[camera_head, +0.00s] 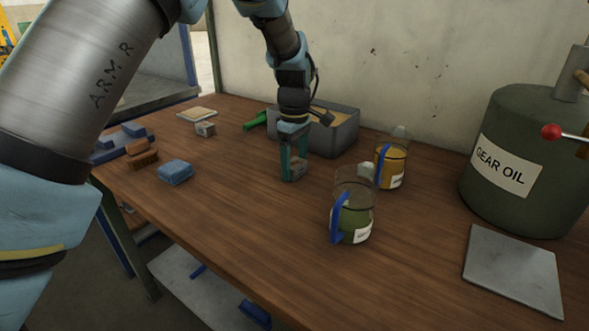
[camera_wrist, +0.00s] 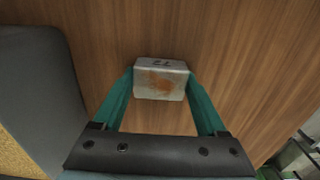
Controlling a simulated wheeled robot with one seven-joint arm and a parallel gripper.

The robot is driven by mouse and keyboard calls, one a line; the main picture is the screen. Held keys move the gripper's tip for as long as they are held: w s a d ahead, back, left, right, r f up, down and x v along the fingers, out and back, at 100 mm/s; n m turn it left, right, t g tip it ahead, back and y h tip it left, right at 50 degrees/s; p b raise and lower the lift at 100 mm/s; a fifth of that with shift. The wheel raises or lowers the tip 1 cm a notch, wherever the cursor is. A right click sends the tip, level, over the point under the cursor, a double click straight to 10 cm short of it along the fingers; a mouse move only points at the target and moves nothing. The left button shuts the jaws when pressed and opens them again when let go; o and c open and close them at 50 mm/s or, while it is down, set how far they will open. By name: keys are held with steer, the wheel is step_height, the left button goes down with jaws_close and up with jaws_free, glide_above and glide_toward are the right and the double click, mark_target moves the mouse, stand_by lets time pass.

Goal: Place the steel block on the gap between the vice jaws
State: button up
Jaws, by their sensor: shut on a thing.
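The steel block (camera_wrist: 160,80), grey with rust-coloured patches and dark marks on one side, is between the fingertips of my gripper (camera_wrist: 159,85) in the wrist view. The fingers are shut on its two ends. In the head view my gripper (camera_head: 293,174) points down near the middle of the wooden bench, with the block (camera_head: 293,165) partly hidden between the green fingers. I cannot tell for sure whether the block touches the bench. A low blue thing (camera_head: 122,134) at the bench's left edge may be the vice; its jaws and gap are not clear.
A grey bin (camera_head: 343,134) stands close behind my gripper. Jugs of green (camera_head: 355,222) and yellow (camera_head: 391,168) liquid stand to the right. A brown brush (camera_head: 142,155), blue cloth (camera_head: 175,172) and small grey block (camera_head: 205,129) lie left. The front middle of the bench is clear.

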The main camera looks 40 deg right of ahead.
jaws_close()
steer(key=shift+r, duration=0.1)
